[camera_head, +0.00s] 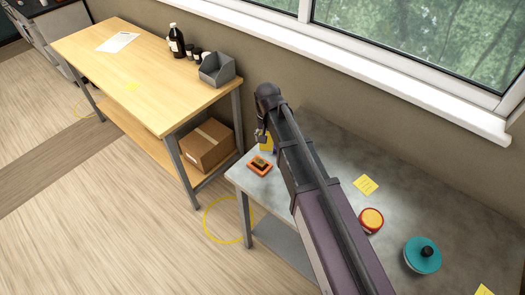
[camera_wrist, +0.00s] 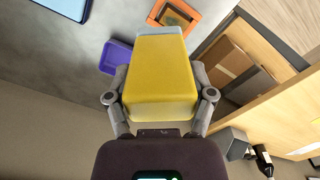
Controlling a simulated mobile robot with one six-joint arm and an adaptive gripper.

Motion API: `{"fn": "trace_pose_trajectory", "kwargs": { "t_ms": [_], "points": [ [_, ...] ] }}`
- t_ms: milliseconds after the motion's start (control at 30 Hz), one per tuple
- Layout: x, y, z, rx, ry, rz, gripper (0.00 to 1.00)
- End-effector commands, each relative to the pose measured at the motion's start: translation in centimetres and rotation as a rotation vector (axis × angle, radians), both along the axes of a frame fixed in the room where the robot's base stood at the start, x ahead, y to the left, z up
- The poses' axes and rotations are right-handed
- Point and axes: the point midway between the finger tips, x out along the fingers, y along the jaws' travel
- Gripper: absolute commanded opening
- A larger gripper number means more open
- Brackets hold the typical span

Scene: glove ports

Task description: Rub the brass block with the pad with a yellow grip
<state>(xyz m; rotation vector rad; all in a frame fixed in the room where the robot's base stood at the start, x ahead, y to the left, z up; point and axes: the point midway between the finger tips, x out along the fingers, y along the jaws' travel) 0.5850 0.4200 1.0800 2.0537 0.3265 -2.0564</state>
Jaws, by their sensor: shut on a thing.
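My gripper (camera_wrist: 160,98) is shut on the pad's yellow grip (camera_wrist: 158,75), with one finger on each side. A pale blue-grey edge (camera_wrist: 160,30) shows at the grip's far end; the pad's rubbing face is hidden. In the head view the yellow grip (camera_head: 266,144) shows partly below my wrist, above the near left corner of the grey table. An orange tray or frame (camera_head: 260,164) lies there, just left of my gripper, with a dark brownish piece in it. It also shows in the wrist view (camera_wrist: 191,19), partly behind the grip. I cannot tell whether that piece is the brass block.
A purple tray (camera_wrist: 117,57) lies beside the grip in the wrist view. On the grey table (camera_head: 310,125) are a red-and-yellow round thing (camera_head: 371,220), a teal round thing (camera_head: 422,255) and yellow notes (camera_head: 366,184). A wooden bench (camera_head: 140,65) stands left, across a gap.

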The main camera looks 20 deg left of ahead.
Motion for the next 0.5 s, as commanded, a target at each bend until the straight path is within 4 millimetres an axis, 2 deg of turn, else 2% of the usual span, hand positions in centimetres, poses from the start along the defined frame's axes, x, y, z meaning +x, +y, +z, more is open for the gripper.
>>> {"fn": "trace_pose_trajectory", "kwargs": {
  "t_ms": [200, 500],
  "points": [
    [0.23, -0.29, -1.05, 0.0, 0.0, -0.005, 0.23],
    [0.15, -0.21, -0.98, 0.0, 0.0, -0.003, 0.23]
  ]
}}
